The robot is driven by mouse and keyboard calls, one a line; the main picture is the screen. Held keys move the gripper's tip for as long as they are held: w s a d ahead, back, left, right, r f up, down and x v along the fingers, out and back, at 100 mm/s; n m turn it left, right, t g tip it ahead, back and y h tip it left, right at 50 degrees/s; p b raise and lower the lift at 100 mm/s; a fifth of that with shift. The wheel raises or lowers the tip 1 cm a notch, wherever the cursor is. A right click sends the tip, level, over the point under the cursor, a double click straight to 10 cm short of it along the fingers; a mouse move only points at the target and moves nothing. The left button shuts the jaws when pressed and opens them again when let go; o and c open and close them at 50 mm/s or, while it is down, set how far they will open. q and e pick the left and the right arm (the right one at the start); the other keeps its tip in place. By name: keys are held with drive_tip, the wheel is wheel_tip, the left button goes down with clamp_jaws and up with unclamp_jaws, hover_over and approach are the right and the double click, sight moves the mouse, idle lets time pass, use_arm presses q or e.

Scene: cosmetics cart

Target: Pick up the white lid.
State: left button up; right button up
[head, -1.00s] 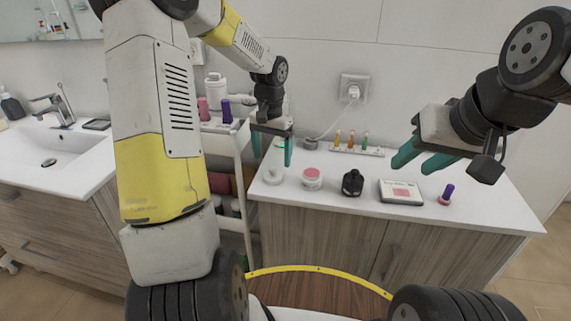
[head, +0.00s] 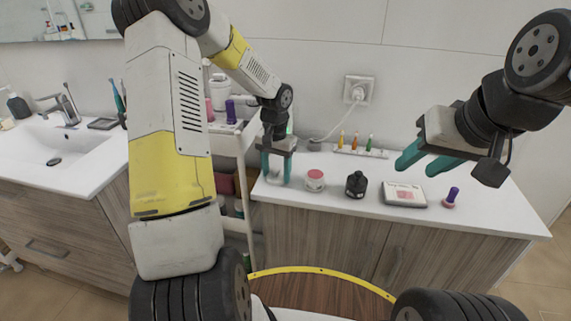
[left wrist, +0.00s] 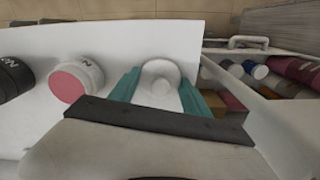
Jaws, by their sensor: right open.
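The white lid (left wrist: 161,82) is a small round white piece with a knob. It lies on the white countertop, near the counter's left end. My left gripper (head: 276,178) points down over it, with its teal fingers on either side. In the left wrist view my left gripper (left wrist: 158,90) is open, with the lid between the fingers and small gaps visible. The lid is mostly hidden by the fingers in the head view. My right gripper (head: 425,168) is open and empty above the right part of the counter.
A pink-topped jar (head: 315,181) stands just right of the lid, then a black bottle (head: 356,185), a palette (head: 404,194) and a purple-capped item (head: 451,198). A rack of small bottles (head: 360,151) is behind. A cart (left wrist: 260,85) with bottles adjoins the counter's left edge.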

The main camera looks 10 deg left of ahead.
use_arm(q)
drive_tip(key=c, duration=0.4)
drive_tip(key=shift+r, duration=0.15)
